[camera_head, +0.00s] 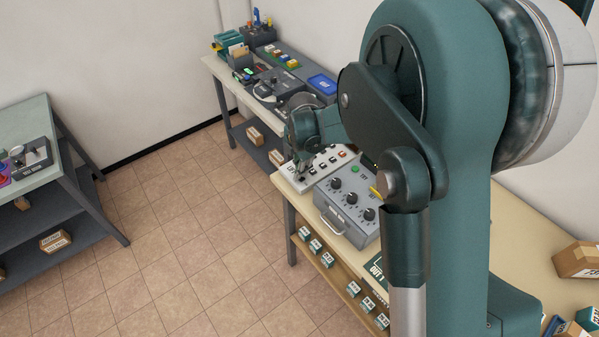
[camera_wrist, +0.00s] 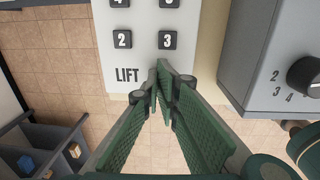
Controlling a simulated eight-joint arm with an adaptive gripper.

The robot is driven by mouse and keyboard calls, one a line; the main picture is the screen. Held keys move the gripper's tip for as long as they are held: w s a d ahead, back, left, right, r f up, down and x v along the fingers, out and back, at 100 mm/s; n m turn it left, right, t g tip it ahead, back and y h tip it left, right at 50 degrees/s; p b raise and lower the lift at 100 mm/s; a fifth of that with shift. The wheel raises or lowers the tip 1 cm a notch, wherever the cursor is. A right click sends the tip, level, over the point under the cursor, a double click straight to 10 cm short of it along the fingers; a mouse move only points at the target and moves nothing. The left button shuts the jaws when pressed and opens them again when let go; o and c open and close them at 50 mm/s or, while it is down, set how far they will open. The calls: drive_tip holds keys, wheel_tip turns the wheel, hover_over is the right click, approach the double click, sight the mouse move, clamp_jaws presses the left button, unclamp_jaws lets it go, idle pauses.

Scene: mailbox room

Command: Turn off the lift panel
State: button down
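The lift panel (camera_head: 320,171) is a white panel lying on the near bench, with small dark and reddish buttons. In the wrist view the panel (camera_wrist: 146,16) shows the word LIFT and dark square buttons, with 2 (camera_wrist: 123,40) and 3 (camera_wrist: 167,40) nearest the label. My gripper (camera_wrist: 160,72) has its green fingertips together and empty, just right of the word LIFT and below button 3. The fingertips cover part of the panel's lower edge. In the head view my gripper (camera_head: 302,165) points down at the panel's left end. Contact cannot be told.
A grey box with several black knobs (camera_head: 351,200) stands close beside the panel; in the wrist view the box (camera_wrist: 255,60) is at right. A bench behind holds devices and a blue tray (camera_head: 322,84). A bench (camera_head: 25,125) stands at left. Tiled floor lies clear between.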

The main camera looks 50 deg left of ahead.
drive_tip(key=shift+s+d+f, duration=0.1)
drive_tip(key=shift+d+f, duration=0.2)
drive_tip(key=shift+d, duration=0.35)
drive_tip(key=shift+a+r, duration=0.2)
drive_tip(key=shift+r, duration=0.55)
wheel_tip(320, 180, up, 13)
drive_tip(key=a+p, duration=0.1)
drive_tip(key=a, duration=0.1)
idle(0.5)
